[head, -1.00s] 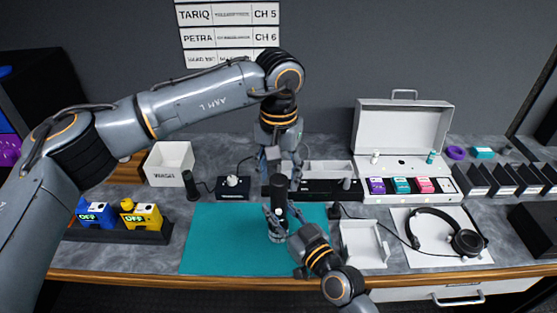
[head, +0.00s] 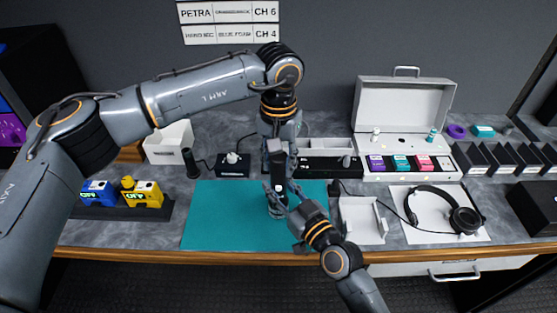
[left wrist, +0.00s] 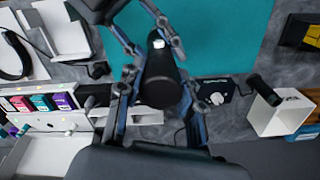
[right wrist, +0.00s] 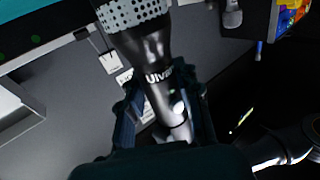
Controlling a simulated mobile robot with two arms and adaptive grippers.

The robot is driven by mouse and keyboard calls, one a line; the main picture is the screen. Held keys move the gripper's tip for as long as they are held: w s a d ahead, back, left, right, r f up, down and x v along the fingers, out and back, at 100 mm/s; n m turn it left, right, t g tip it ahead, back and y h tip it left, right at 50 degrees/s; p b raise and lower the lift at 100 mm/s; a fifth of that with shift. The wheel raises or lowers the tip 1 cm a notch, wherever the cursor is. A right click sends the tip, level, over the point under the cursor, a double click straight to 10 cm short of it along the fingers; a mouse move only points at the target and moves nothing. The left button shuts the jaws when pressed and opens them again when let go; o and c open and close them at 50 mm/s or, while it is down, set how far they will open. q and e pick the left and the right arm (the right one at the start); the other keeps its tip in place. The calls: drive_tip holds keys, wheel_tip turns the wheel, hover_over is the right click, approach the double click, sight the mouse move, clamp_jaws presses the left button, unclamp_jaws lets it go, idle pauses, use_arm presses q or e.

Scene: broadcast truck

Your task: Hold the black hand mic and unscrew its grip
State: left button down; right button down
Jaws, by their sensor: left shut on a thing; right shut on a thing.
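The black hand mic (head: 279,167) stands upside down over the teal mat, its long dark grip pointing up. In the right wrist view its speckled grille (right wrist: 130,12) is at the top of the picture, with white lettering on the body and a silver section below it. My left gripper (head: 278,158) comes down from above and is shut on the upper grip; the round black end shows between its fingers in the left wrist view (left wrist: 160,88). My right gripper (head: 279,196) is shut on the mic lower down, nearer the grille. Fingers partly hide the mic.
The teal mat (head: 220,220) is mostly clear to the left of the mic. Behind stand a small black box (head: 233,170) and a white bin (head: 168,146). A white cradle (head: 362,225) and headset (head: 445,210) lie to the right; yellow and blue packs (head: 143,195) to the left.

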use_arm(q)
drive_tip(key=n, duration=0.6)
drive_tip(key=shift+a+n, duration=0.15)
drive_tip(key=shift+n, duration=0.25)
drive_tip(key=n, duration=1.2)
use_arm(e)
drive_tip(key=shift+d, duration=0.1)
use_arm(q)
drive_tip(key=n, duration=2.2)
drive_tip(key=shift+r, duration=0.1)
drive_tip(key=n, duration=1.3)
drive_tip(key=shift+w, duration=0.1)
drive_tip(key=shift+r, duration=0.25)
drive_tip(key=shift+r, duration=0.9)
